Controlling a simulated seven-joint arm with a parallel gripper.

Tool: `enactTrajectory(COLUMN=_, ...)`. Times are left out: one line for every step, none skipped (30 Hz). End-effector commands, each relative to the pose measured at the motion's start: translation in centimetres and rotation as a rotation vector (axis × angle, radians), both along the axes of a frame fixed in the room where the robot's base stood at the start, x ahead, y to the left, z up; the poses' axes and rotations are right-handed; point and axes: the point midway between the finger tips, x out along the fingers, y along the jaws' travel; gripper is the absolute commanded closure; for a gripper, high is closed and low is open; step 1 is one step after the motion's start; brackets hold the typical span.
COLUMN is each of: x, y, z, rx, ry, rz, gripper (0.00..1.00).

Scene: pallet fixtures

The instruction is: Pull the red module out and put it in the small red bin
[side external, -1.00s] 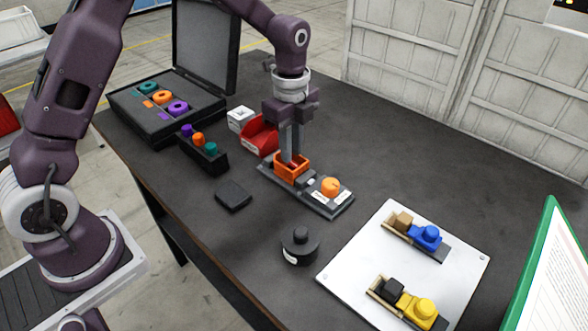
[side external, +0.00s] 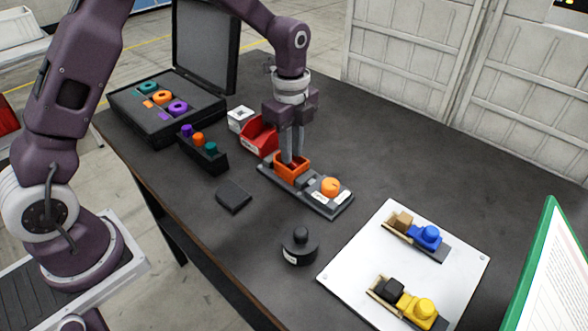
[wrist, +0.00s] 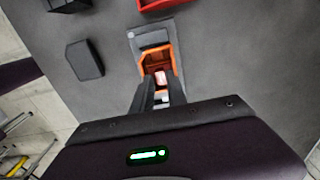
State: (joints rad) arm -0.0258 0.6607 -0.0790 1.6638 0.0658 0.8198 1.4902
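The red module (wrist: 160,77) shows as a small reddish block with a pale patch inside an orange open-topped housing (wrist: 151,58), at my fingertips in the wrist view. The housing (side external: 279,167) stands on a dark fixture plate (side external: 336,209) in the side view; its walls hide the module there. My gripper (side external: 292,160) points down with its fingertips in the housing; in the wrist view the fingers (wrist: 160,86) reach to the module. I cannot tell whether they are shut on it. The small red bin (side external: 262,143) stands behind the housing; part shows in the wrist view (wrist: 165,4).
An orange knob (side external: 330,186) sits on the same plate. A rack of coloured pegs (side external: 214,162), a flat black block (side external: 233,196) and a black round weight (side external: 300,248) stand nearby. A white board (side external: 350,258) carries blue and yellow assemblies. An open case stands behind left.

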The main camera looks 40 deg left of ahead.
Motion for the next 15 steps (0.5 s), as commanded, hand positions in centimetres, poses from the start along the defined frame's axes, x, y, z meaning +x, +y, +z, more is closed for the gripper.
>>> enactTrajectory(x=0.0, y=0.01, z=-0.01, rx=0.0, ry=0.0, rz=0.0, gripper=0.82)
enactTrajectory(x=0.0, y=0.01, z=-0.01, rx=0.0, ry=0.0, rz=0.0, gripper=0.82)
enactTrajectory(x=0.0, y=0.01, z=-0.01, rx=0.0, ry=0.0, rz=0.0, gripper=0.82)
enactTrajectory(x=0.0, y=0.02, z=-0.02, rx=0.0, ry=0.0, rz=0.0, gripper=0.82)
enactTrajectory(x=0.0, y=0.02, z=-0.05, rx=0.0, ry=0.0, rz=0.0, gripper=0.82)
enactTrajectory(x=0.0, y=0.02, z=-0.11, rx=0.0, ry=0.0, rz=0.0, gripper=0.82)
enactTrajectory(x=0.01, y=0.02, z=-0.17, rx=0.001, ry=0.0, rz=0.0, gripper=0.82)
enactTrajectory(x=0.01, y=0.02, z=-0.23, rx=0.001, ry=0.0, rz=0.0, gripper=0.82)
enactTrajectory(x=0.01, y=0.03, z=-0.31, rx=0.001, ry=0.0, rz=0.0, gripper=0.82)
enactTrajectory(x=0.01, y=0.03, z=-0.37, rx=0.001, ry=0.0, rz=0.0, gripper=0.82)
enactTrajectory(x=0.01, y=0.03, z=-0.43, rx=0.001, ry=0.0, rz=0.0, gripper=0.82)
enactTrajectory(x=0.01, y=0.03, z=-0.51, rx=0.001, ry=0.0, rz=0.0, gripper=0.82)
enactTrajectory(x=0.01, y=0.04, z=-0.57, rx=0.001, ry=0.0, rz=0.0, gripper=0.82)
enactTrajectory(x=0.01, y=0.04, z=-0.63, rx=0.001, ry=0.0, rz=0.0, gripper=0.82)
enactTrajectory(x=0.0, y=0.04, z=-0.71, rx=0.001, ry=0.0, rz=0.0, gripper=0.82)
